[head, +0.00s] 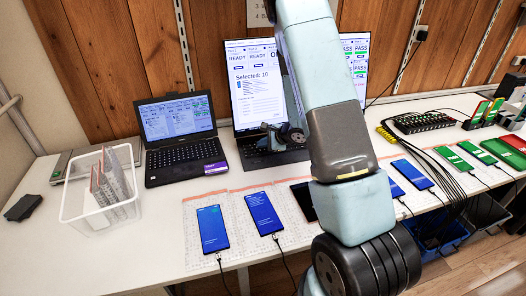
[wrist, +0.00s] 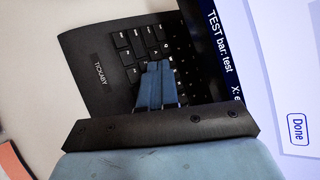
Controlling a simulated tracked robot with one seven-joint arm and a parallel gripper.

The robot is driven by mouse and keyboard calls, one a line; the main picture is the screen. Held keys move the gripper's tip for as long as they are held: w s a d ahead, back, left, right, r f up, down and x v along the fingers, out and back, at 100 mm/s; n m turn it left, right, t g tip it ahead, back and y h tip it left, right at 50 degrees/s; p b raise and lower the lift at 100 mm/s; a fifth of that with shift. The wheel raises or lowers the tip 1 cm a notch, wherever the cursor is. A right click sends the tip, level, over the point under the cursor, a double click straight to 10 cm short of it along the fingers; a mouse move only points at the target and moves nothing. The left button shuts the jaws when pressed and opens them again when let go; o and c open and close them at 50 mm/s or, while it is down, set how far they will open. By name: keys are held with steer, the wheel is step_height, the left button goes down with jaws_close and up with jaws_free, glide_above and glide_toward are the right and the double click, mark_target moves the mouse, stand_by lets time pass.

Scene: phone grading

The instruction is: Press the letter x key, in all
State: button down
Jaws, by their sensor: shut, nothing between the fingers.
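A second dark laptop (head: 272,157) stands mid-table with a tall lit screen (head: 258,92) reading "Selected: 10". My gripper (head: 284,134) is over its keyboard, partly hidden by my arm. In the wrist view the black keyboard (wrist: 126,45) fills the upper middle. My gripper's blue fingers (wrist: 158,66) are shut, with their tips over the keys and nothing between them. I cannot tell whether they touch a key. The screen (wrist: 250,60) shows "TEST bar: test" and a "Done" button (wrist: 297,129).
Another open laptop (head: 182,140) stands to the left, beside a white bin (head: 100,212) holding grey pieces. Blue-screened phones (head: 213,230) lie on mats along the front edge.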

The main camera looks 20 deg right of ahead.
steer(key=shift+s+r, duration=0.15)
steer(key=shift+r, duration=1.1)
steer(key=shift+s+r, duration=0.15)
steer(key=shift+r, duration=1.1)
step_height(320, 180, up, 12)
steer(key=n+g+y, duration=0.2)
steer(key=n, duration=0.3)
glide_above(263, 154)
steer(key=s+a, duration=0.5)
steer(key=s, duration=0.1)
steer(key=s+a+r+n+g, duration=0.25)
steer(key=s+r+n, duration=0.25)
steer(key=s+r, duration=0.35)
steer(key=s+d+r+n+h, duration=0.2)
steer(key=s+r, duration=0.1)
steer(key=s, duration=0.4)
steer(key=s+d+r+n+t+h, duration=0.1)
steer(key=s+d+r+n+h, duration=0.2)
steer(key=s, duration=0.4)
steer(key=s+d+r+n+t+h, duration=0.1)
steer(key=s+d+r+n+h, duration=0.2)
steer(key=s, duration=0.4)
steer(key=shift+r, duration=0.55)
